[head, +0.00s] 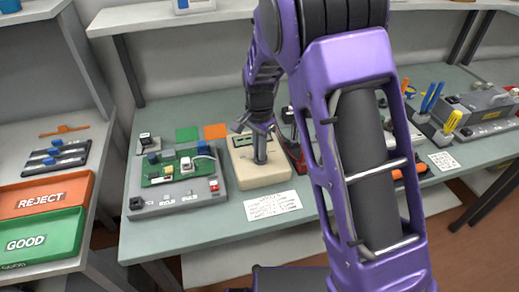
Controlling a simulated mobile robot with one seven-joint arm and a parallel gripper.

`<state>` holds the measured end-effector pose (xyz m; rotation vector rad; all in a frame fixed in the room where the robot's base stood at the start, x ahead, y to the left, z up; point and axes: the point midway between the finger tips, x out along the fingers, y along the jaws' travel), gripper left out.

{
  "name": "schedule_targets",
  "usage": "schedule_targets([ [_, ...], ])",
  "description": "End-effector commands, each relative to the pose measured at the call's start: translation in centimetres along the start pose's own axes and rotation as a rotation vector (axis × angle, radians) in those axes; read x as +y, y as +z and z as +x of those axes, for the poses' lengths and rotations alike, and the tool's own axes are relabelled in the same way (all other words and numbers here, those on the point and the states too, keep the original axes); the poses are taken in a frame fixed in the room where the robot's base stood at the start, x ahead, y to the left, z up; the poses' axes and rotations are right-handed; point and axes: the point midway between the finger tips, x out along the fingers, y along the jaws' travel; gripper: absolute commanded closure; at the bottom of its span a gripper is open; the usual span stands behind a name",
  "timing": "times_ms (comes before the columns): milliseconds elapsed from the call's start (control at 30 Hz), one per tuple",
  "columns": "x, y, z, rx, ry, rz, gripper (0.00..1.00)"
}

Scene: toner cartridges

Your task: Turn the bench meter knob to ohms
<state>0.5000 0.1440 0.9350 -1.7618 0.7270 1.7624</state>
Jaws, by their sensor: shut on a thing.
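The beige bench meter (263,179) stands on the grey-green bench at the middle of the head view. My gripper (261,160) reaches down onto its top face and is shut on the meter's knob. The fingers hide most of the knob, so I cannot read which setting it points to. Part of a dark display shows on the meter's upper left, behind the gripper.
A printed card (272,205) lies in front of the meter. A grey fixture with a green circuit board (180,172) stands close on the left, and a dark red device (297,155) close on the right. REJECT (45,196) and GOOD (40,236) bins are far left.

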Motion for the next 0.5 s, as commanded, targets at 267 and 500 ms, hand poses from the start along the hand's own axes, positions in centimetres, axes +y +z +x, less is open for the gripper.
schedule_targets([
  [267,-0.12,-0.09,-0.15,0.002,-0.004,0.002,0.77],
  [500,-0.05,-0.05,-0.07,0.001,-0.002,0.001,0.57],
])
